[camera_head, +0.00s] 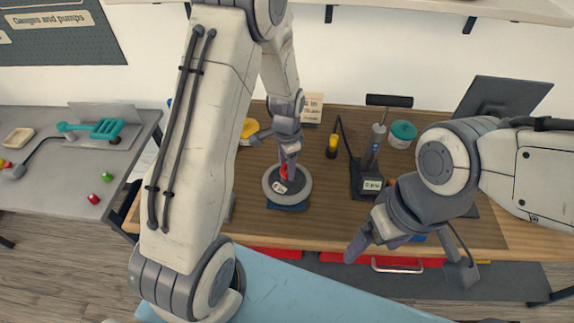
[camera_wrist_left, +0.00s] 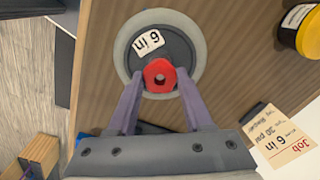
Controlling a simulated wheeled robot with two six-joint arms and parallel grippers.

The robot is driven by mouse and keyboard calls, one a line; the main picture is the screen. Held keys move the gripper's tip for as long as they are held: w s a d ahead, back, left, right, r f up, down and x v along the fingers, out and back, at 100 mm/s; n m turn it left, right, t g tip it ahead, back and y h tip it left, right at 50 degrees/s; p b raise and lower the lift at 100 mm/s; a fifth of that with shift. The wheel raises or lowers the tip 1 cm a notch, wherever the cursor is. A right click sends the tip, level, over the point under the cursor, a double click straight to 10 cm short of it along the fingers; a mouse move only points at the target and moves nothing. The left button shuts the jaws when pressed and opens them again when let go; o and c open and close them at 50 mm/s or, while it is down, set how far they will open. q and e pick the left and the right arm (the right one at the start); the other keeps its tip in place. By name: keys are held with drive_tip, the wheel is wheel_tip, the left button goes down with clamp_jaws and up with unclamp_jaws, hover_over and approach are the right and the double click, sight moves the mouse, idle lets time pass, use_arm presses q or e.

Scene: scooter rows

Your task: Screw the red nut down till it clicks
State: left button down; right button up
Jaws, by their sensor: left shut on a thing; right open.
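The red nut (camera_wrist_left: 160,75) sits at the centre of a small grey wheel (camera_wrist_left: 199,52) labelled "6 in". In the head view the wheel (camera_head: 303,187) lies flat on a blue base (camera_head: 288,207) on the wooden bench, with the red nut (camera_head: 284,171) at its middle. My left gripper (camera_wrist_left: 160,88) is over the wheel from above, its two purple fingers shut on the red nut from both sides. It also shows in the head view (camera_head: 287,160). My right gripper (camera_head: 370,240) is open and empty above the bench's front edge, right of the wheel.
A pump with a gauge (camera_head: 371,184), a yellow-black bottle (camera_head: 333,144) and a teal-lidded jar (camera_head: 403,134) stand right of the wheel. A job card (camera_wrist_left: 282,136) reads "6 in" and "30 psi". A grey side table (camera_head: 50,180) holds a teal tool and small coloured pieces.

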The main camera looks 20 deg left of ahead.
use_arm(q)
drive_tip(key=m, duration=0.7)
drive_tip(key=shift+m, duration=0.4)
drive_tip(key=m, duration=0.3)
drive_tip(key=shift+p, duration=0.35)
drive_tip(key=m, duration=0.4)
drive_tip(key=shift+m, duration=0.3)
drive_tip(key=shift+c, duration=1.1)
unclamp_jaws()
wheel_tip(320, 180, up, 10)
drive_tip(key=r+b, duration=0.1)
drive_tip(key=b, duration=0.1)
drive_tip(key=s+d+r+n+b, duration=0.2)
drive_tip(key=s+d+n+b, duration=0.1)
drive_tip(key=s+d+n, duration=0.55)
drive_tip(key=s+d+n+b, duration=0.1)
drive_tip(key=s+d+n, duration=0.1)
drive_tip(key=s, duration=0.3)
drive_tip(key=s+d+n, duration=0.1)
drive_tip(key=s+n, duration=0.2)
drive_tip(key=s, duration=0.2)
drive_tip(key=s+d+f+n+h+b, duration=0.1)
drive_tip(key=s+d+n, duration=0.1)
drive_tip(key=s, duration=0.3)
drive_tip(key=shift+d+n+b, duration=0.35)
drive_tip(key=shift+n, duration=0.3)
